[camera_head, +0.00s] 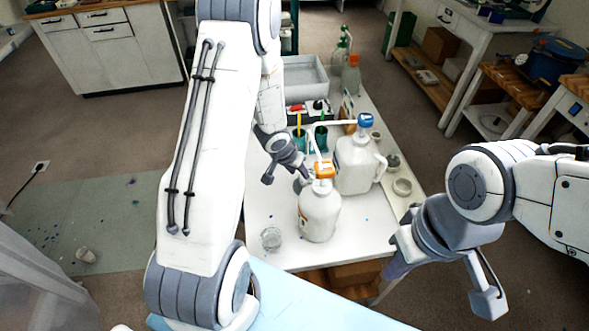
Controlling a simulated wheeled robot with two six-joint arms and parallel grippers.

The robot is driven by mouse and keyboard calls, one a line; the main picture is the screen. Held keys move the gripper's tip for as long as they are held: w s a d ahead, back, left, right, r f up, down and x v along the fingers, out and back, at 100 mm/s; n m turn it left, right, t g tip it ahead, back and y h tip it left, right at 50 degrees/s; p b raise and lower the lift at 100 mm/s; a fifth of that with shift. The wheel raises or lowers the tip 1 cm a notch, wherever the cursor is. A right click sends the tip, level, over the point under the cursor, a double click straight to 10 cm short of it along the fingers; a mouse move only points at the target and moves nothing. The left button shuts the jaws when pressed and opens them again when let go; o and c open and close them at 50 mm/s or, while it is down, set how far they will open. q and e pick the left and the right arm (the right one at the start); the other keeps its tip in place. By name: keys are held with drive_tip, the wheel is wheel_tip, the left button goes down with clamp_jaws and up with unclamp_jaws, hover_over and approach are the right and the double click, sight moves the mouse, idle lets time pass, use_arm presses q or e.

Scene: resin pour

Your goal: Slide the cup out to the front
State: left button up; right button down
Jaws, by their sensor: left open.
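A small clear cup (271,239) stands upright on the white table (262,205) near its front left edge. My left gripper (287,175) is open above the left part of the table, behind the cup and left of the white jugs. Its fingers point down and do not touch the clear cup. What lies behind the fingers, next to the orange-capped jug, is partly hidden. My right gripper (441,282) is at the front right, off the table's right corner, with its fingers spread apart and nothing between them.
A white jug with an orange pump (319,214) stands right of the cup. A blue-topped jug (357,163) stands behind it. Small cups (402,187) line the right edge. A grey tray (305,78) and spray bottles (351,75) are at the back.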

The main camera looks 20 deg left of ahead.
use_arm(q)
drive_tip(key=shift+x, duration=1.35)
clamp_jaws()
